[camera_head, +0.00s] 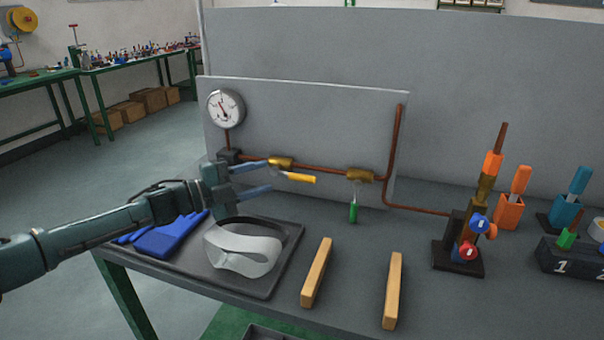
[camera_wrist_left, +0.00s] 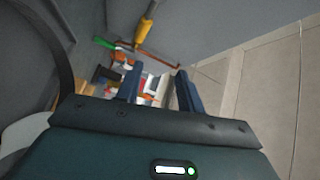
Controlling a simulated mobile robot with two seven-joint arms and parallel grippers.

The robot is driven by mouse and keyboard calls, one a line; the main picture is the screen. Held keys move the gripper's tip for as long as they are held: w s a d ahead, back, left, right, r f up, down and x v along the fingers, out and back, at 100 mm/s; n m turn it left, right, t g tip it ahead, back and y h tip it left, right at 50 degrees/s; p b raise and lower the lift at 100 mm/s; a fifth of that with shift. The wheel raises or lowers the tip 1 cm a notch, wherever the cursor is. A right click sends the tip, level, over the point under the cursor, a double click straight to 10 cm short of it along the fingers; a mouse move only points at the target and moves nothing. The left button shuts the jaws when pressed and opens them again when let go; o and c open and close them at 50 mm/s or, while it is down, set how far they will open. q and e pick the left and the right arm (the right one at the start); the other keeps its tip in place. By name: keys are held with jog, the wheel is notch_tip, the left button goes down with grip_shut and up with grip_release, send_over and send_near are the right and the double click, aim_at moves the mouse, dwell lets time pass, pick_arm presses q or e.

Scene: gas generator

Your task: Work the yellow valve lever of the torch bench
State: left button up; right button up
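The yellow valve lever (camera_head: 301,178) sticks out to the right and slightly down from a brass valve (camera_head: 281,162) on the copper pipe. It also shows in the left wrist view (camera_wrist_left: 146,33), beyond the fingers. My left gripper (camera_head: 269,177) comes in from the left, its two fingers apart with nothing seen between them. Its fingertips are just left of the lever in the head view; whether they touch it I cannot tell. A green lever (camera_head: 353,211) hangs straight down from a second brass valve (camera_head: 360,175). My right gripper is not in view.
A pressure gauge (camera_head: 226,107) stands on the pipe at the panel (camera_head: 310,110). A black tray (camera_head: 286,258) with white goggles and blue cloth lies below my left arm. Two wooden bars (camera_head: 317,272) lie on the bench. The torch stand (camera_head: 457,262) is at the right.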

aim_at(299, 180)
pick_arm(q)
jog(key=w+d+f, duration=0.1)
jog(key=w+d, duration=0.1)
jog(key=d, duration=0.1)
jog(key=w+d+f+m+g+y, duration=0.1)
jog(key=w+d, duration=0.1)
jog(key=w+d+f+m, duration=0.1)
jog(key=w+d, duration=0.1)
jog(key=d, duration=0.1)
jog(key=shift+d+f+g+b, duration=0.3)
jog(key=shift+f, duration=0.1)
jog(key=shift+w+d, duration=0.3)
jog(key=shift+d, duration=0.25)
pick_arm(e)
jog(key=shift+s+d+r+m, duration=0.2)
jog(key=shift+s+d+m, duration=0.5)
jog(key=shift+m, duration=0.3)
pick_arm(q)
grip_shut()
